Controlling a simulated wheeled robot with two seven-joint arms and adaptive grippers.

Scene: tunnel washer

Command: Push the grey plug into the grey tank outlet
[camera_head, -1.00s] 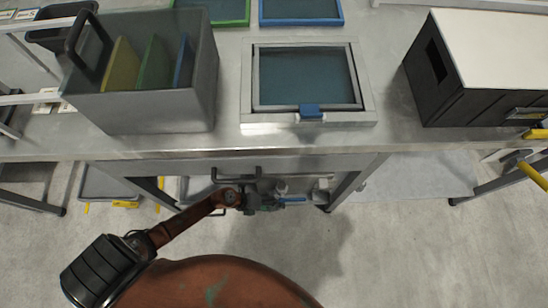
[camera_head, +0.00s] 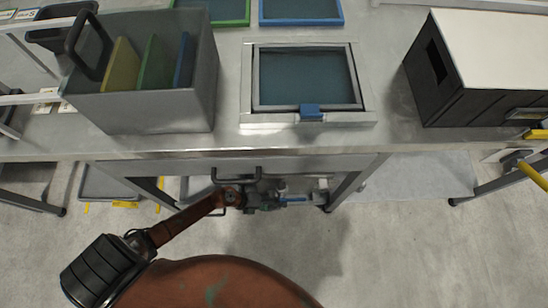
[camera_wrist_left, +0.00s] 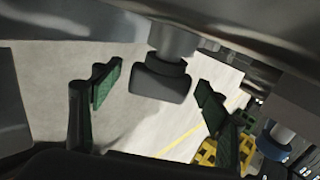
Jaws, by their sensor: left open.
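My left gripper (camera_head: 266,198) is under the front edge of the steel bench, small and partly shaded in the head view. In the left wrist view my left gripper (camera_wrist_left: 159,92) is open, with a green-padded finger on each side. A dark grey block-like piece, which looks like the grey plug (camera_wrist_left: 160,82), shows between the fingers with visible gaps on both sides. It meets the end of a lighter grey round pipe, which looks like the tank outlet (camera_wrist_left: 174,40). I cannot tell how deep the plug sits. My right gripper is in neither view.
The steel bench (camera_head: 230,143) overhangs my left arm. A blue handle (camera_head: 293,200) is just right of the gripper, and a blue-collared fitting (camera_wrist_left: 283,134) shows in the wrist view. A bench leg (camera_head: 352,184) stands further right. Open floor (camera_head: 400,245) lies in front.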

